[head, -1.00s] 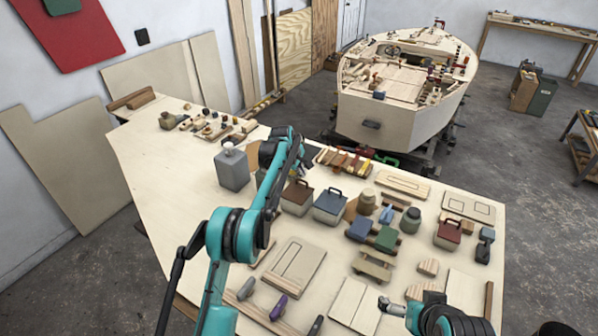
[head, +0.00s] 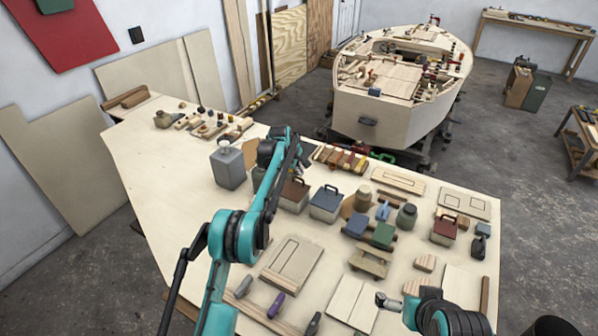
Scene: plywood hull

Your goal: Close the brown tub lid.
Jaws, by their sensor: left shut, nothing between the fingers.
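The brown tub (head: 294,197) stands on the plywood worktop, left of a blue-grey tub. It has a brown top with a raised handle. My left forearm partly covers its left side, and I cannot tell how far its lid is open. My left gripper (head: 264,163) is shut and empty, above the worktop just left of the brown tub and apart from it. Its fingertips are small and partly hidden by my own wrist. My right gripper (head: 383,299) is low at the front right, far from the tub; its jaws are too small to read.
The blue-grey tub (head: 325,203) stands close on the right. A grey canister (head: 228,168) stands to the left. A red-topped tub (head: 446,229), jars and blocks crowd the right side. The worktop's left part (head: 165,190) is mostly clear.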

